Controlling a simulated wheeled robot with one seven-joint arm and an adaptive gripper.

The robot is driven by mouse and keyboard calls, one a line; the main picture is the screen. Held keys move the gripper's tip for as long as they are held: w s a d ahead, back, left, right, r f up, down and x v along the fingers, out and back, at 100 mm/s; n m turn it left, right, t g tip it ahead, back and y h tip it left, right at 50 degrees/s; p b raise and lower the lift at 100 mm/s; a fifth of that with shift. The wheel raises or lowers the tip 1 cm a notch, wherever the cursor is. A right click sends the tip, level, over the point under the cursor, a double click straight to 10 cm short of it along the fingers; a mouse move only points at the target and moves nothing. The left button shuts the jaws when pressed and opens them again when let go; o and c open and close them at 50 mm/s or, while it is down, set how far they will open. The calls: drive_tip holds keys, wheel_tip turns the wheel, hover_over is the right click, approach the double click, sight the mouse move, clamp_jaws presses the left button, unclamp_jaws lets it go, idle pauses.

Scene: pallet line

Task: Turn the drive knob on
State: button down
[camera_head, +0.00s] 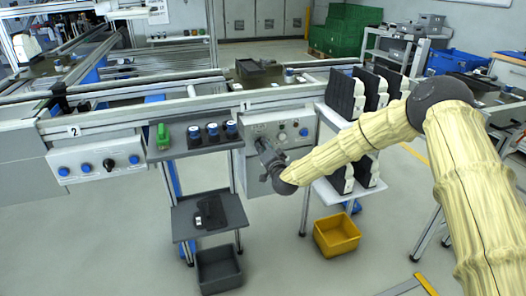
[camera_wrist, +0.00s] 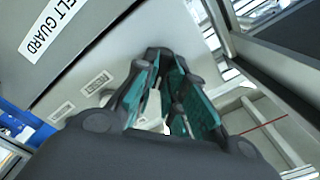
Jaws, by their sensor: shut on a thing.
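The panel under the sign 1 (camera_head: 286,124) is a light grey control box on the front of the line, with several small buttons and lamps. My gripper (camera_head: 262,146) reaches its left part and is shut at its face. In the wrist view my gripper (camera_wrist: 163,112) has its teal-padded fingers closed in against the panel (camera_wrist: 84,82), beside two small label plates.
A second panel (camera_head: 96,160) with a black knob and blue buttons is at left. A shelf (camera_head: 190,151) with a green item and dark blue-topped cylinders stands close left of my gripper. A rack with black-and-white parts (camera_head: 344,98) is at right, above a yellow bin (camera_head: 336,236).

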drive_tip(key=shift+d+f+m+b, duration=0.1)
drive_tip(key=shift+m+b, duration=1.1)
drive_tip(key=shift+m, duration=0.65)
drive_tip(key=shift+f+m+b, duration=0.1)
drive_tip(key=shift+m+b, duration=1.05)
drive_tip(key=shift+m, duration=0.7)
drive_tip(key=c, duration=1.5)
unclamp_jaws()
drive_tip(key=v, duration=1.2)
drive_tip(key=shift+r, duration=0.1)
